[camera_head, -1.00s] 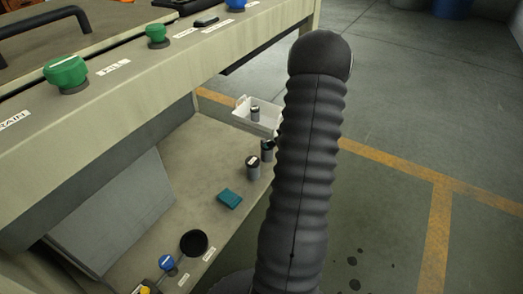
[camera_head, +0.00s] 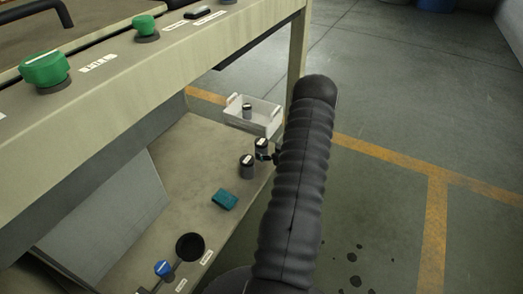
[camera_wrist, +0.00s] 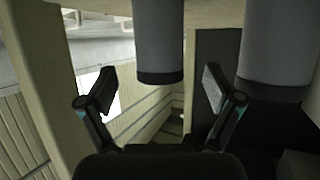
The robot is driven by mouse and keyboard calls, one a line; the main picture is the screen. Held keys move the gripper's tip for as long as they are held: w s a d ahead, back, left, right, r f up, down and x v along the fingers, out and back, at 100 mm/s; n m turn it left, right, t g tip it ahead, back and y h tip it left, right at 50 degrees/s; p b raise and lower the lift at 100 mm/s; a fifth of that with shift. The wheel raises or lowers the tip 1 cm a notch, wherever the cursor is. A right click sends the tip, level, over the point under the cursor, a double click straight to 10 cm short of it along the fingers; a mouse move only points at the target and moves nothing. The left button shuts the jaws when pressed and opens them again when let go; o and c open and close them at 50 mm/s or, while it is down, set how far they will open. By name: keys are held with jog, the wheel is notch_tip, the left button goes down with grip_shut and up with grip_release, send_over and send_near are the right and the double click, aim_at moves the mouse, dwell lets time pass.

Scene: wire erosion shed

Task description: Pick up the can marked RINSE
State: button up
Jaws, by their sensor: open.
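Two grey cans with dark caps stand on the low shelf in the head view, a nearer one (camera_head: 247,167) and a farther one (camera_head: 262,147). A third dark-topped can (camera_head: 247,111) is in the white tray. I cannot read which is marked RINSE. My gripper (camera_wrist: 158,90) is open. In the wrist view, which looks upside down, one can (camera_wrist: 158,40) lies in line with the gap between the fingers, and another (camera_wrist: 278,50) is to the right, outside them. In the head view my gripper (camera_head: 272,156) is mostly hidden by my arm, close beside the farther can.
The white tray (camera_head: 268,126) stands at the shelf's far end. A teal block (camera_head: 225,199), a black round knob (camera_head: 190,246) and a blue knob (camera_head: 162,268) are nearer. The bench with green knobs (camera_head: 44,69) overhangs the shelf. Floor at right is open.

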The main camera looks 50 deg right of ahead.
jog(key=shift+x, duration=3.05)
jog(key=c, duration=1.5)
